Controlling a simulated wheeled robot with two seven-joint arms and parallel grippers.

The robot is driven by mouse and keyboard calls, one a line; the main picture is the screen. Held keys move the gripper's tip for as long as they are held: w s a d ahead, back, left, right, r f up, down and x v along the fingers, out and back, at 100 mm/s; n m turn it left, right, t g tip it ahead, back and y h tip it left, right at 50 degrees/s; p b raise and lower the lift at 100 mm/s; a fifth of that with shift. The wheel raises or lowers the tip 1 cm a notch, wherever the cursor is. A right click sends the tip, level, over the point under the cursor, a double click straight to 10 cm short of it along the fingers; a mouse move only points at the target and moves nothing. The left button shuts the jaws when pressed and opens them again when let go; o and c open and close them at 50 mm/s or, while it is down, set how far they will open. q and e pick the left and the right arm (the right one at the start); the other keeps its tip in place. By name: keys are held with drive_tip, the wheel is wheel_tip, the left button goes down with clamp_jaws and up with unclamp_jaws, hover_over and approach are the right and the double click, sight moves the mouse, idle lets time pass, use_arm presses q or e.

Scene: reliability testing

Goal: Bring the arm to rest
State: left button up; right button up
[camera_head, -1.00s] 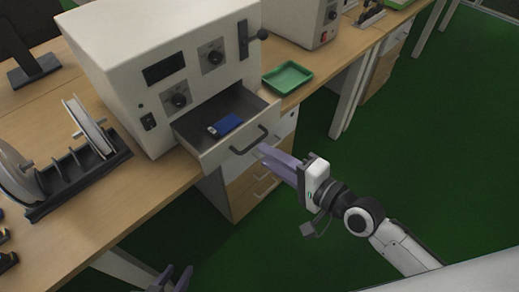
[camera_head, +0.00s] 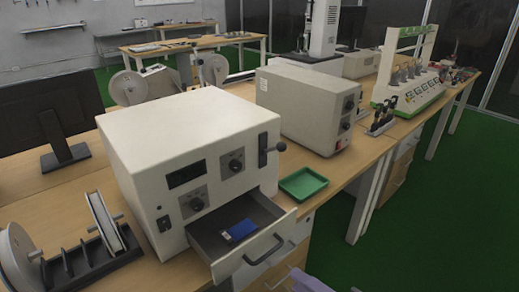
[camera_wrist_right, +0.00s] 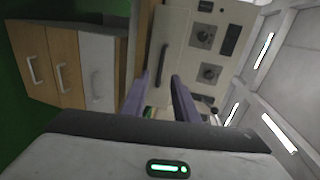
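My right gripper (camera_wrist_right: 160,95) shows in the right wrist view with its two purple fingers spread apart and nothing between them. Only a bit of its purple fingers (camera_head: 310,282) shows at the bottom edge of the head view, near the open drawer (camera_head: 243,262) of a white box-shaped machine (camera_head: 180,135). The drawer's dark handle (camera_wrist_right: 161,66) stands beyond the fingertips in the wrist view; I see no clear contact. A blue item (camera_head: 240,230) lies inside the drawer. My left gripper is out of view.
A green tray (camera_head: 303,184) sits on the wooden table right of the machine. A second white device (camera_head: 305,108) stands behind it. A spool rack (camera_head: 75,260) and a monitor (camera_head: 50,120) are at the left. Green floor at the right is free.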

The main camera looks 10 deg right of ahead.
drive_tip(key=s+d+f+n+g+h, duration=0.2)
drive_tip(key=s+f+n, duration=0.4)
drive_tip(key=f, duration=0.4)
drive_tip(key=s+d+f+n+g+h, duration=0.1)
drive_tip(key=s+f+n+h, duration=0.3)
drive_tip(key=f, duration=0.6)
drive_tip(key=s+n+g, duration=0.1)
drive_tip(key=s+n, duration=0.1)
drive_tip(key=s, duration=0.1)
drive_tip(key=shift+d+f+n+h, duration=0.25)
drive_tip(key=shift+d+n+h, duration=0.05)
drive_tip(key=shift+d+n, duration=0.1)
